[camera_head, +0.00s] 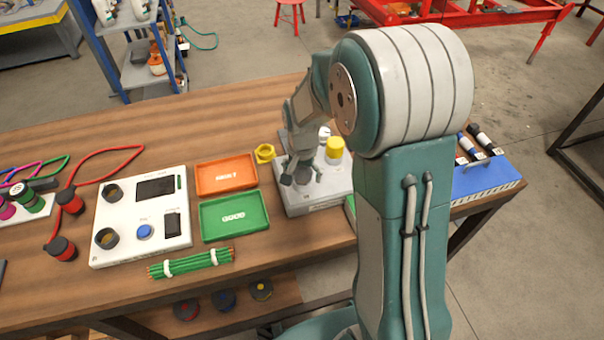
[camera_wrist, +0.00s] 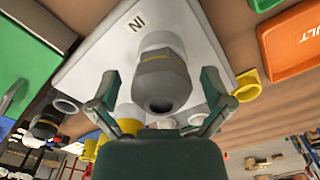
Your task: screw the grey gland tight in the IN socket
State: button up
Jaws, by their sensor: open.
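The grey gland (camera_wrist: 163,82), a hexagonal piece with a dark bore and a thin tan ring, stands at a light grey round socket (camera_wrist: 160,40) beside the IN label in the wrist view. How deep it sits I cannot tell. My gripper (camera_wrist: 160,76) is open, with one finger on each side of the gland; a gap shows on both sides. In the head view my gripper (camera_head: 301,176) is over the light grey block (camera_head: 318,207) and largely hides the gland.
A yellow cap (camera_head: 335,148) stands on the block, and a yellow ring (camera_head: 265,153) lies beside it. Orange (camera_head: 226,175) and green (camera_head: 234,216) trays and a white panel box (camera_head: 142,215) are to the left. A blue rack (camera_head: 487,178) is at the right edge.

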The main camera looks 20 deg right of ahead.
dwell(0.3)
jog(key=n, duration=0.4)
jog(key=shift+n, duration=0.3)
jog(key=n, duration=0.4)
jog(key=shift+n, duration=0.4)
jog(key=c, duration=1.1)
jog(key=m, duration=0.3)
jog(key=shift+m, duration=0.4)
jog(key=m, duration=0.5)
jog(key=shift+s+m, duration=0.1)
jog(key=shift+m, duration=0.2)
jog(key=o, duration=1.1)
jog(key=shift+f, duration=0.1)
